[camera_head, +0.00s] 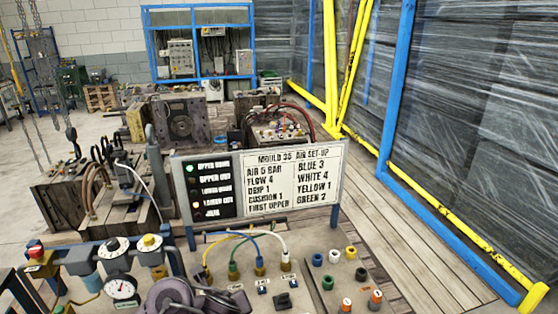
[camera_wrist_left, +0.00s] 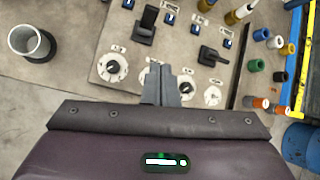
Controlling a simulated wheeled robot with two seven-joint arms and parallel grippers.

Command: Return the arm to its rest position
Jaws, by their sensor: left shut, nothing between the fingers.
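My left gripper (camera_wrist_left: 167,85) shows in the left wrist view, its two grey fingers together with nothing between them. It is over the grey control panel (camera_wrist_left: 120,50), near the round black knobs at its lower edge. Whether the fingertips touch the panel I cannot tell. In the head view the purple and dark body of my left arm (camera_head: 172,297) is at the bottom edge, left of the coloured hoses, and its fingers are hard to make out. My right arm and gripper are in neither view.
A sign board (camera_head: 258,182) stands behind the panel. Yellow, green, blue and white hoses (camera_head: 240,238) rise from it. Gauges and valves (camera_head: 118,262) are at the left. Coloured plugs (camera_head: 333,256) sit at the right. A metal cup (camera_wrist_left: 30,40) is left of the panel.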

